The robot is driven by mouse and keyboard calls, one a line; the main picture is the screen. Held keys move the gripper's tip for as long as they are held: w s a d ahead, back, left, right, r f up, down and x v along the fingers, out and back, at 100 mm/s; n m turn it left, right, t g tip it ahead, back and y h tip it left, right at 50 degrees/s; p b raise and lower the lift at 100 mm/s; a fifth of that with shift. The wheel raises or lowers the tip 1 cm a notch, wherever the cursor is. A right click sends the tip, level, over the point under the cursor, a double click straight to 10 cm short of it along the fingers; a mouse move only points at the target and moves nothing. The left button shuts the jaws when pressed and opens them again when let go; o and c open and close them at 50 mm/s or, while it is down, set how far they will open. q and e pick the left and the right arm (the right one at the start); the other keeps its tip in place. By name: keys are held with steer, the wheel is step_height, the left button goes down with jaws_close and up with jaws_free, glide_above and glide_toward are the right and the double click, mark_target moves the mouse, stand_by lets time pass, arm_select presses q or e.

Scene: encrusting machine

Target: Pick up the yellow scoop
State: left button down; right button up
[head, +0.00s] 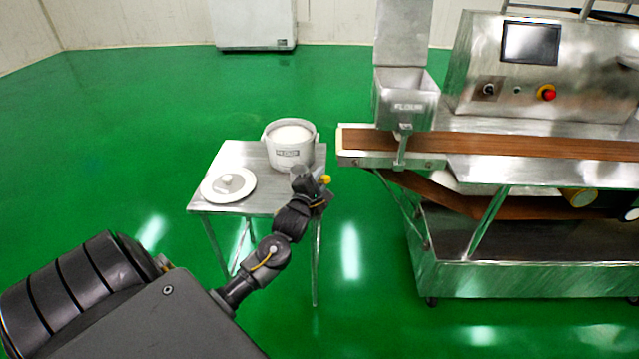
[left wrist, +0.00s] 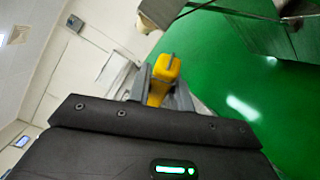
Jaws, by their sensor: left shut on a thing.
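The yellow scoop (left wrist: 166,72) shows in the left wrist view between the two fingers of my left gripper (left wrist: 160,92). The gripper is shut on it. The gripper is at the right front edge of the small metal table (head: 230,157), in front of the white flour bucket (head: 291,158). My right gripper is in neither view.
A white round lid with a knob (head: 228,186) lies on the table's left part. The encrusting machine (head: 540,75) with its brown conveyor belt (head: 500,145) and a metal flour hopper (head: 405,100) stands to the right. Green floor is clear between table and machine.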

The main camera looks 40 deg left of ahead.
arm_select(q)
steer(key=s+a+r+p, duration=0.2)
steer(key=s+a+r, duration=0.5)
steer(key=a+r, duration=0.3)
steer(key=shift+a+p, duration=0.3)
steer(key=shift+a, duration=0.85)
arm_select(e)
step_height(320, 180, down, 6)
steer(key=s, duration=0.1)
arm_select(q)
steer(key=shift+w+r, duration=0.1)
steer(key=c, duration=1.8)
jaws_free()
jaws_close()
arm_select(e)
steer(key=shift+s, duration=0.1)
